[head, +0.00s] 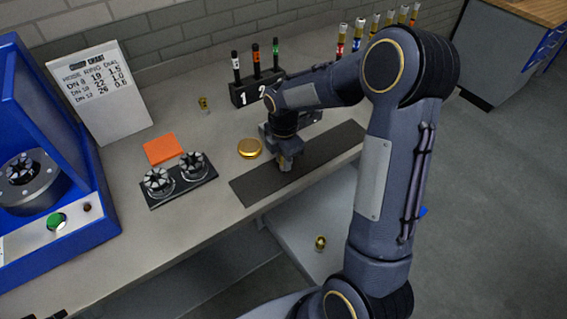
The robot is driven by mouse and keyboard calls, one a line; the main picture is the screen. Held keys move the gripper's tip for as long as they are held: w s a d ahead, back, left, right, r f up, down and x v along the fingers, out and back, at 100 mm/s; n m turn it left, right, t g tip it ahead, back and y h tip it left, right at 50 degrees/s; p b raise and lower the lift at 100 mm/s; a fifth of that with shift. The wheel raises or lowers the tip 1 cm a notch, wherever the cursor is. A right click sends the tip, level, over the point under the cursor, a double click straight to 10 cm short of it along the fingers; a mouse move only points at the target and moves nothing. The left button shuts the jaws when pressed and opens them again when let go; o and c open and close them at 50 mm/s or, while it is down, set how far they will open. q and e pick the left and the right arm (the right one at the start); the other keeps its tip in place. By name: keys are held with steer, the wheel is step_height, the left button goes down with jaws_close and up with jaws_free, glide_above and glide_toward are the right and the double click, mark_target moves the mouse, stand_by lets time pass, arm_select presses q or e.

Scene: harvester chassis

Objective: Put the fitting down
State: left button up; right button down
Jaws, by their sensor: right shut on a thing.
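My right gripper (287,158) is low over the dark mat (255,187) on the bench, with its fingers pointing down. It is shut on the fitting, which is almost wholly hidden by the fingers. I cannot tell whether the fitting touches the mat. A small brass fitting (203,103) stands on the bench at the back. Another brass piece (320,243) is on a lower pale surface below the bench edge. My left gripper is not in view.
A round gold disc (250,148) lies left of the gripper. A black tray (180,184) with two ring dies, an orange pad (163,149) and a blue machine (60,170) are further left. A numbered black block (253,88) holding markers stands behind. The mat's left part is bare.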

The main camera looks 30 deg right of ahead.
steer(key=shift+r, duration=0.1)
steer(key=shift+f, duration=0.25)
steer(key=c, duration=1.2)
jaws_free()
steer(key=shift+r, duration=0.1)
steer(key=shift+c, duration=0.2)
